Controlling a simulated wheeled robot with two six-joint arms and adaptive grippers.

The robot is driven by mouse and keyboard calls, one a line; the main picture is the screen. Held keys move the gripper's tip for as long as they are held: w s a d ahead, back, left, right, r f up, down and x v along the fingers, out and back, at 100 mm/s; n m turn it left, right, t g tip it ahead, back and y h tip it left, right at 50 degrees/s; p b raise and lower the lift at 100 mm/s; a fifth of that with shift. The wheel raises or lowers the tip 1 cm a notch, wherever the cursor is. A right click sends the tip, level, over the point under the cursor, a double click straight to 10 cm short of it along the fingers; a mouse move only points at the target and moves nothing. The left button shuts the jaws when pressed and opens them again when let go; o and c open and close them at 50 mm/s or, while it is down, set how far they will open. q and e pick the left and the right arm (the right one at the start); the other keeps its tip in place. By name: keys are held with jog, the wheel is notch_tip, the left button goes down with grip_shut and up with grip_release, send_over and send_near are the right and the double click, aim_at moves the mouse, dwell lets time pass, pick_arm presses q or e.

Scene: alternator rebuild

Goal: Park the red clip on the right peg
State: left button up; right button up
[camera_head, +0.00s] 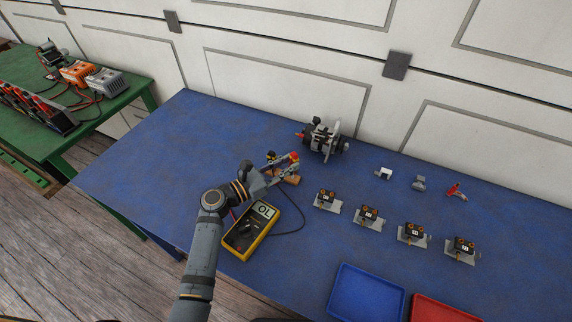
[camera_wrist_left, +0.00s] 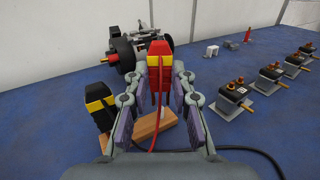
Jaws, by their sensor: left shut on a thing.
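My left gripper (camera_head: 283,167) is shut on the red clip (camera_wrist_left: 158,72), which has a yellow band and stands upright between the two fingers (camera_wrist_left: 160,100). The clip's red top also shows in the head view (camera_head: 294,156). A wooden block (camera_wrist_left: 150,127) lies below and behind the fingers; it also shows in the head view (camera_head: 292,180). The black clip (camera_wrist_left: 100,106) with a yellow band is just left of my gripper, at the block's left end. The right peg is hidden behind the red clip and fingers; I cannot tell whether the clip touches it. My right gripper is not in view.
The yellow multimeter (camera_head: 251,230) reads OL beside my left arm, its leads running toward the clips. An alternator (camera_head: 322,138) stands behind. Several small black-topped parts (camera_head: 369,215) line the right. Blue (camera_head: 340,290) and red (camera_head: 440,310) trays sit in front. The left tabletop is clear.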

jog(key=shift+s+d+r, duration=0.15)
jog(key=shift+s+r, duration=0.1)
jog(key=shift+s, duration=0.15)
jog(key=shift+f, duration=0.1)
pick_arm(q)
jog(key=shift+f+b, duration=0.35)
jog(key=shift+f, duration=0.35)
jog(key=o, duration=0.3)
jog(key=shift+f, duration=0.1)
jog(key=o, duration=0.6)
jog(key=shift+c, duration=0.2)
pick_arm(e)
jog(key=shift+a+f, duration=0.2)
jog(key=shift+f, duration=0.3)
pick_arm(q)
jog(key=shift+r, duration=0.2)
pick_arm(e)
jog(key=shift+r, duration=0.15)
pick_arm(q)
notch_tip(320, 180, up, 8)
jog(key=p, duration=0.8)
jog(key=shift+r, duration=0.15)
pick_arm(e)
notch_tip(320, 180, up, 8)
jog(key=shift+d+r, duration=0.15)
